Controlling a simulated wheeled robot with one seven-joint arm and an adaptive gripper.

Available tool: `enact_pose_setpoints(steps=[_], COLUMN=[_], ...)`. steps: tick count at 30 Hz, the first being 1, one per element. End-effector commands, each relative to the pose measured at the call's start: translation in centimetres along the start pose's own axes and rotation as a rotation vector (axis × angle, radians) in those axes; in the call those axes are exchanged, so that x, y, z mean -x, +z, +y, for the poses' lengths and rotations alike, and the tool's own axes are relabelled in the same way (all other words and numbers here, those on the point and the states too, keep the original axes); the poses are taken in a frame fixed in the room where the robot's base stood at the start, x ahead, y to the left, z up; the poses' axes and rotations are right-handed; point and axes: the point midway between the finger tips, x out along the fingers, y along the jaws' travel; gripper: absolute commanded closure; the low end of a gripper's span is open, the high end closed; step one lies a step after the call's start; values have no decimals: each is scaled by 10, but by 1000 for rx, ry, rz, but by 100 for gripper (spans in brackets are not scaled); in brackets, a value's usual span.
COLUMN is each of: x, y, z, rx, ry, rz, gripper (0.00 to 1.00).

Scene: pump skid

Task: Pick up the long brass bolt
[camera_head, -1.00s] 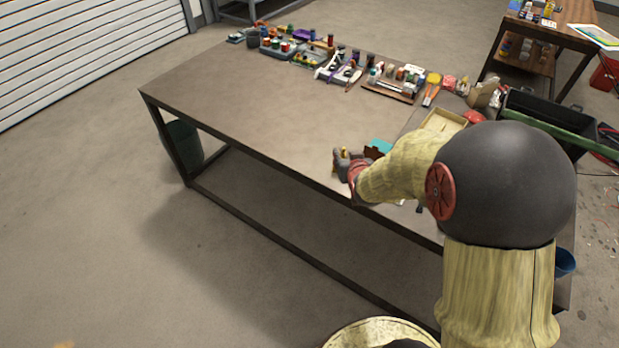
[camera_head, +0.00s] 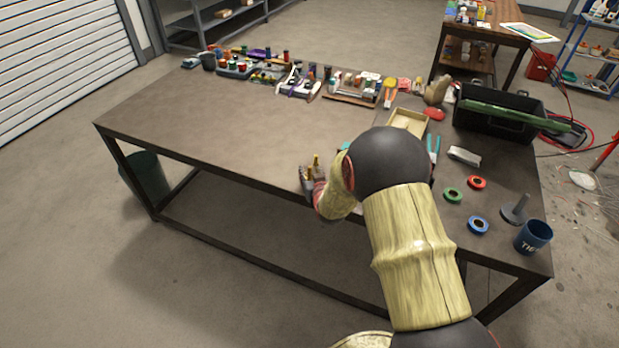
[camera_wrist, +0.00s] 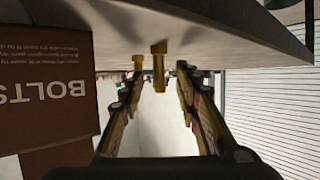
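Two brass bolts stand on their heads on the table (camera_head: 210,130), shanks up. The long brass bolt (camera_wrist: 158,72) is in the middle of the wrist view, which shows the scene upside down. A shorter brass bolt (camera_wrist: 137,64) is just left of it there. My gripper (camera_wrist: 160,88) is open, a finger on either side of the long bolt in the picture and not closed on it. I cannot tell how deep the bolt sits between the fingertips. In the head view, the long bolt (camera_head: 317,161) shows beside my gripper (camera_head: 308,180) at the table's front edge.
A brown box marked BOLTS (camera_wrist: 45,85) stands close beside the left finger in the wrist view. Tape rolls (camera_head: 453,195), a blue mug (camera_head: 533,237) and a black toolbox (camera_head: 490,118) are to the right.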

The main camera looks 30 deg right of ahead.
Motion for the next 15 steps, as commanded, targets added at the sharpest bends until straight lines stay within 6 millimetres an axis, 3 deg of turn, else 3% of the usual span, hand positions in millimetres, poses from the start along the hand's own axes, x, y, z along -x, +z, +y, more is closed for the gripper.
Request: enact_pose_setpoints(steps=[9, 15], x=[-5, -5], y=[-1, -1], z=[0, 0], rx=[-1, -1], ry=[0, 0], rz=[1, 1], gripper=[68, 79])
